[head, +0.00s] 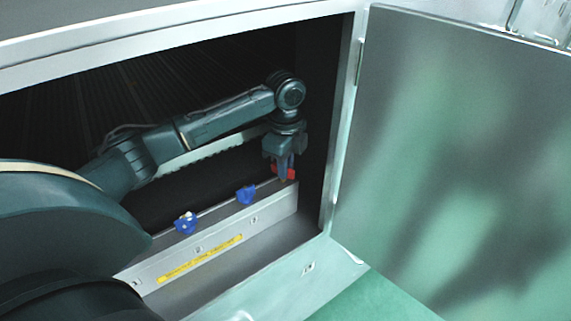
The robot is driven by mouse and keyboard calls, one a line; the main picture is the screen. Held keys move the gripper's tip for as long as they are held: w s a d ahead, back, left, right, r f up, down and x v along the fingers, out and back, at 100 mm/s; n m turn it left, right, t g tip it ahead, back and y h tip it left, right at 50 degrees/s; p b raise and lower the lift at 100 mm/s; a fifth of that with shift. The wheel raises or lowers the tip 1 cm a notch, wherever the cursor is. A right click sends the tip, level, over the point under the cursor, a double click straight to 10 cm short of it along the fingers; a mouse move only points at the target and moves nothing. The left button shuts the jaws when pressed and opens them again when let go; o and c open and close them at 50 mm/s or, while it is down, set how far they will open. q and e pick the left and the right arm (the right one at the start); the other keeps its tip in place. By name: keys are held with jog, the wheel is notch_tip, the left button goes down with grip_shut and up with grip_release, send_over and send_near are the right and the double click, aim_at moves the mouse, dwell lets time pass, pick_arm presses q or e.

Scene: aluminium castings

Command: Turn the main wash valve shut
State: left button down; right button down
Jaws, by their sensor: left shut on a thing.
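A red valve handle (291,174) sits at the far right end of a pale metal ledge inside the open cabinet. My left gripper (284,170) points down over it and is shut on it, with red showing on both sides of the fingers. The fingers hide the middle of the handle, so I cannot tell its exact angle. Two blue valve handles, a middle one (246,195) and a nearer one (185,223), stand to the left along the same ledge, apart from the gripper. No readable label tells which is the main wash valve. My right gripper is not in view.
The cabinet door (450,160) stands open on the right. The cabinet's right frame (343,130) is close to my left gripper. A yellow label strip (200,259) runs along the ledge's front face. The interior behind is dark. Green floor (375,300) shows at the bottom.

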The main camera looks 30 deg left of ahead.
pick_arm(q)
jog(key=m, duration=0.4)
jog(key=shift+s+m, duration=0.1)
jog(key=shift+m, duration=0.3)
jog(key=shift+r, duration=0.1)
dwell(0.3)
jog(key=c, duration=1.5)
grip_release()
notch_tip(320, 180, up, 13)
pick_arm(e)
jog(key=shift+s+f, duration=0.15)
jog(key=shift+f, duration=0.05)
